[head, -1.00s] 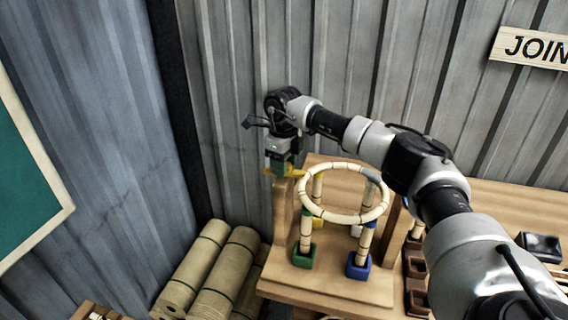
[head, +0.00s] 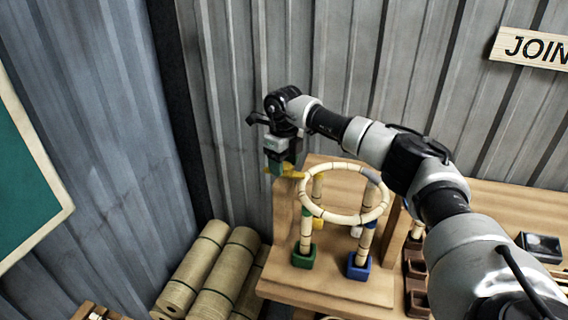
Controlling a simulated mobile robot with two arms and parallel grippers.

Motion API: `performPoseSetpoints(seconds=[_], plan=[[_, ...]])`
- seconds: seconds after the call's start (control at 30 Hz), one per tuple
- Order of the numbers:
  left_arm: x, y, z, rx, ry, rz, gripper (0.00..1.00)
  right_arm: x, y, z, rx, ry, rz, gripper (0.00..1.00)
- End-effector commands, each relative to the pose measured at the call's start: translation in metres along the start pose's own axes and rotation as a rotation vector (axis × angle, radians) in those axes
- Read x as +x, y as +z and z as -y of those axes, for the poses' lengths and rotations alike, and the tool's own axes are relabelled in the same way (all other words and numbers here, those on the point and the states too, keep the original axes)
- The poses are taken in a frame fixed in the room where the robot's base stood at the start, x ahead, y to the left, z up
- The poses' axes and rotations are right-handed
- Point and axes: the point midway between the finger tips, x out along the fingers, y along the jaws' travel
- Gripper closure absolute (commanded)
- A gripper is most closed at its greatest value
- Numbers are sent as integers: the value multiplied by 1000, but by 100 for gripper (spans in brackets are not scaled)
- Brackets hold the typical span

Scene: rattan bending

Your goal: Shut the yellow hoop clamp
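The yellow hoop clamp (head: 291,174) is at the left rim of the rattan hoop (head: 306,202), beside a wooden post on the bench. Only a thin yellow part of it shows, pointing toward the hoop. My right gripper (head: 277,170) is directly over the clamp's left end, pointing down, and appears to touch it. Its fingertips are small and partly hidden, so its opening cannot be made out. The hoop rests on upright rattan legs set in a green socket (head: 303,258) and a blue socket (head: 359,267). My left gripper is out of view.
The wooden bench (head: 330,288) carries the stand. Brown trays (head: 416,268) and a dark box (head: 540,246) lie to the right. Rolled mats (head: 200,265) lean at the left. A corrugated metal wall (head: 330,60) is close behind my arm.

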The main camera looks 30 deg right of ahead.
Motion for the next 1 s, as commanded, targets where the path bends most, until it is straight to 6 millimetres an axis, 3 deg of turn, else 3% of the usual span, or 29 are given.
performPoseSetpoints(seconds=[0.1,0.47,0.8,1.0], plan=[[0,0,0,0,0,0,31,1,0,0,-1,0,-2,31],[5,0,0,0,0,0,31,-7,0,0,-3,0,0,31],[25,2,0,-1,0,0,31,-71,1,-1,-2,1,1,31],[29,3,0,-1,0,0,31,-99,1,0,-2,1,-1,31]])
